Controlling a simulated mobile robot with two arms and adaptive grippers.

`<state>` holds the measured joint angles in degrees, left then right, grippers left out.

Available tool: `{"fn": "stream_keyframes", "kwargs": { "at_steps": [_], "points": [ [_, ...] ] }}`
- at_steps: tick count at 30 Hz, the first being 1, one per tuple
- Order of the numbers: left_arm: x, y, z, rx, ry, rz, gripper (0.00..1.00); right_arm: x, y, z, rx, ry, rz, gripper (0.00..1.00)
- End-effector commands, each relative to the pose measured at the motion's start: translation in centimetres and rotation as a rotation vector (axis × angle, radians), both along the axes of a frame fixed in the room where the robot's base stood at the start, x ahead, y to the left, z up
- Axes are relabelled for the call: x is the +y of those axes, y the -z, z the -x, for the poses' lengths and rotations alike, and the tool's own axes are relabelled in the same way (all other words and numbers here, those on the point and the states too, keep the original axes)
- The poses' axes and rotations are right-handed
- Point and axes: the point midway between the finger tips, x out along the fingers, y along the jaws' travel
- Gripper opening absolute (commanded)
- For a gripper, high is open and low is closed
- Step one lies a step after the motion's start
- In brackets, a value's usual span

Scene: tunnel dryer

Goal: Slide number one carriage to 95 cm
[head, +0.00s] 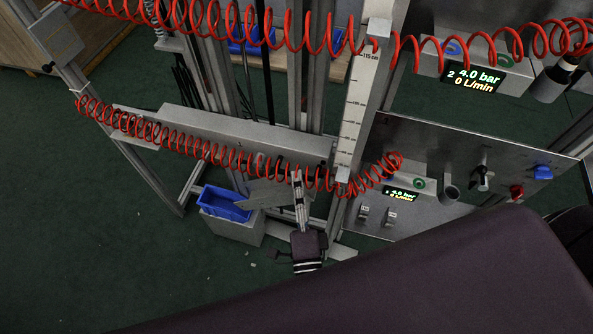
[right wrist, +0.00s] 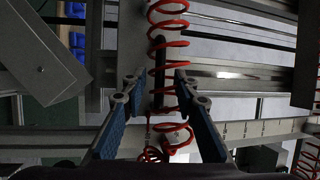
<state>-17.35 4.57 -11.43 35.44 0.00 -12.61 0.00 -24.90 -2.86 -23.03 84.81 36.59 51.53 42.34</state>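A long grey horizontal beam (head: 245,135), which looks like the carriage, spans the uprights at the centre of the head view; no number can be read on it. A white scale (head: 354,105) stands at its right end, with 115 cm legible near the top. My right gripper (head: 298,182) reaches up to the beam's lower right part. In the right wrist view its two fingers (right wrist: 158,82) are apart, on either side of a dark upright bar (right wrist: 160,62) and a red coiled hose. I cannot tell whether they touch either. My left gripper is out of view.
Red coiled hoses (head: 215,155) hang across the front of the frame. A blue bin (head: 225,204) sits lower left. Green floor is clear at far left.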

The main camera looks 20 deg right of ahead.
Motion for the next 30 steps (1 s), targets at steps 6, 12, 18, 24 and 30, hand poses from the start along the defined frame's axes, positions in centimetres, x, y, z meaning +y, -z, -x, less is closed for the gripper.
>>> {"fn": "stream_keyframes", "kwargs": {
  "at_steps": [6, 12, 18, 24, 30],
  "points": [
    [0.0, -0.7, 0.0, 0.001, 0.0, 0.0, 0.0, -0.5, -0.4, -2.3, 0.0, -0.001, 0.002, 0.27],
    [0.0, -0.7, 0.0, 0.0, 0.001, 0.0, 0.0, -0.5, -0.4, -2.7, 0.001, -0.001, 0.002, 0.27],
    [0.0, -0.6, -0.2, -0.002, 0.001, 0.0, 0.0, -0.5, -0.4, -2.6, 0.001, -0.001, 0.002, 0.18],
    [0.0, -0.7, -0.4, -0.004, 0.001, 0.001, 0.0, -0.5, -0.4, -2.6, 0.002, 0.0, 0.003, 0.0],
    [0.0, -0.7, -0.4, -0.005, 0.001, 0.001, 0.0, -0.5, -0.4, -2.6, 0.002, 0.0, 0.003, 0.0]
  ]
}}
